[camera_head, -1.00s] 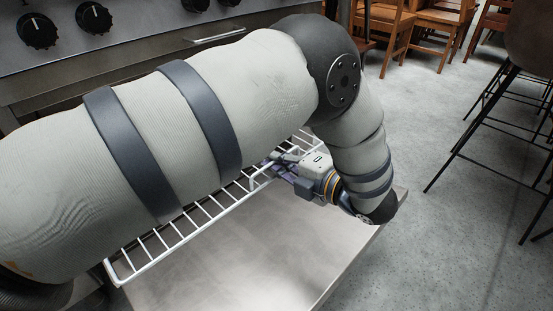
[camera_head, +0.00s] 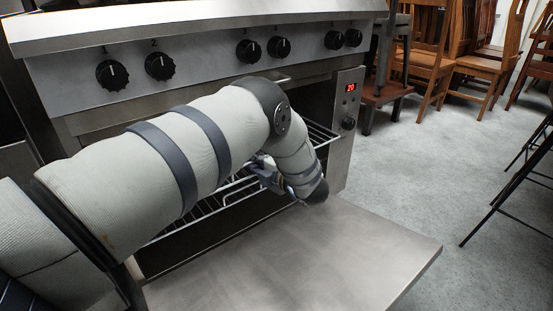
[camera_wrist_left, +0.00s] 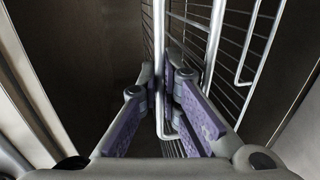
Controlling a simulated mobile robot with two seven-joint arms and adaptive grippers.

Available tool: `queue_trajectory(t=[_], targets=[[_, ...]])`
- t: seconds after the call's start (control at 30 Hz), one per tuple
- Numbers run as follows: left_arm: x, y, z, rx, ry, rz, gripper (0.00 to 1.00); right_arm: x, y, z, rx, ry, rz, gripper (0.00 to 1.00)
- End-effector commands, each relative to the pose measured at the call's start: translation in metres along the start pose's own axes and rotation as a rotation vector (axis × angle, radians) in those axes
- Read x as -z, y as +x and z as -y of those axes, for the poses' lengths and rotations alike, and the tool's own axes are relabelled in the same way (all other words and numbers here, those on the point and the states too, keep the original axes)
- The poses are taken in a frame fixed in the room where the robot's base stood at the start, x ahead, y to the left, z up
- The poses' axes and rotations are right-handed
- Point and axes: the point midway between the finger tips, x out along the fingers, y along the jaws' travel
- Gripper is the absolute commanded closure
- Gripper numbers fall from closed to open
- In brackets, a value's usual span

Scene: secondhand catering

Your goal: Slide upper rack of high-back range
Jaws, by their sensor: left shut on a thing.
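The high-back range (camera_head: 205,70) stands open, its flat door (camera_head: 300,250) lowered. The light wire upper rack (camera_head: 240,186) sits within the oven opening, partly hidden by my left arm. My left gripper (camera_head: 268,172) is at the rack's front edge. In the left wrist view, my left gripper (camera_wrist_left: 167,85) has its purple-padded fingers closed around a wire bar (camera_wrist_left: 158,40) of the rack. More rack wires (camera_wrist_left: 215,45) show to the right. I cannot tell in that view whether they belong to one or two racks. My right gripper is not in view.
Black knobs (camera_head: 160,66) line the range front, and a red display (camera_head: 350,87) is at its right. Wooden chairs (camera_head: 425,55) stand at the back right. Dark stool legs (camera_head: 510,175) are at the right edge. The floor (camera_head: 440,150) between is clear.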

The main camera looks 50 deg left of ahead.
Motion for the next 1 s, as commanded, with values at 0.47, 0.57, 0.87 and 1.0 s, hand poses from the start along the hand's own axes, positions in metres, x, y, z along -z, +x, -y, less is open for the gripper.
queue_trajectory(t=[0.47,0.57,0.87,1.0], targets=[[0.0,0.08,-0.015,-0.002,-0.001,-0.002,1.0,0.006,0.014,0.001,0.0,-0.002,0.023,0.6],[0.0,0.084,-0.017,-0.001,-0.002,-0.001,1.0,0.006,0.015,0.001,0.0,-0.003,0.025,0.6],[-0.001,0.087,-0.02,-0.005,-0.003,0.0,1.0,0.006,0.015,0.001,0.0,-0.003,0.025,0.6],[0.0,0.088,-0.02,-0.007,-0.004,0.0,0.83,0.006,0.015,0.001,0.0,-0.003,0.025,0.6]])
